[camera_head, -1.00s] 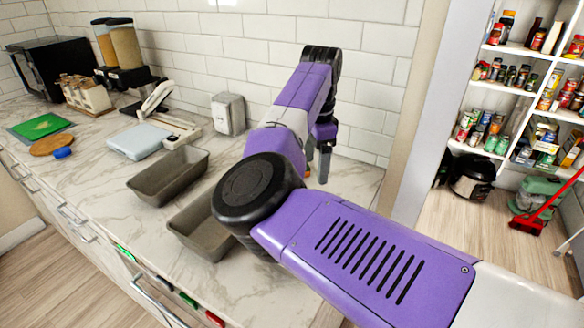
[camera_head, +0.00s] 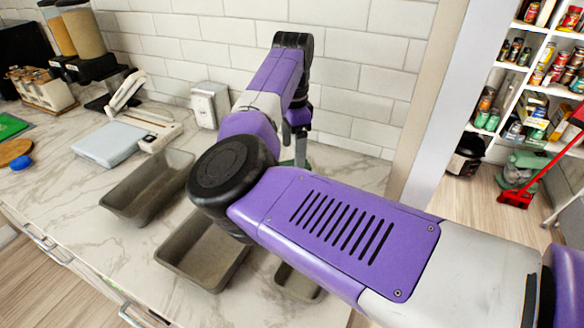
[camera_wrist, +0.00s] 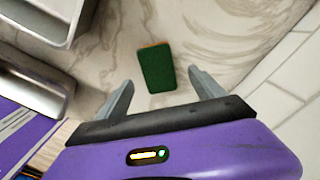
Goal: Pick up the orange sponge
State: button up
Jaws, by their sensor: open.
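The sponge (camera_wrist: 157,66) lies flat on the marble counter in the wrist view. Its upper face is dark green, and a thin orange strip shows along its far edge. My gripper (camera_wrist: 160,79) is open, with one finger to the left and one to the right of the sponge. The fingers appear apart from it, and the height between them and the counter is hard to judge. In the head view my gripper (camera_head: 299,150) points down near the tiled wall, mostly behind my arm. The sponge is largely hidden there.
Grey metal trays stand on the counter, one at left (camera_head: 148,187), one in the middle (camera_head: 203,252) and a smaller one (camera_head: 298,283) partly under my arm. A white scale (camera_head: 112,143) and a socket box (camera_head: 210,104) are farther back. The tiled wall (camera_head: 350,85) bounds the counter.

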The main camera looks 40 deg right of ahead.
aim_at(293, 162)
notch_tip(293, 162, down, 5)
jog(key=shift+s+r+p, duration=0.1)
jog(key=shift+s+p, duration=0.05)
jog(key=shift+p, duration=0.2)
jog(key=c, duration=1.5)
jog(key=shift+c, duration=0.2)
notch_tip(293, 162, up, 20)
jog(key=b, duration=0.1)
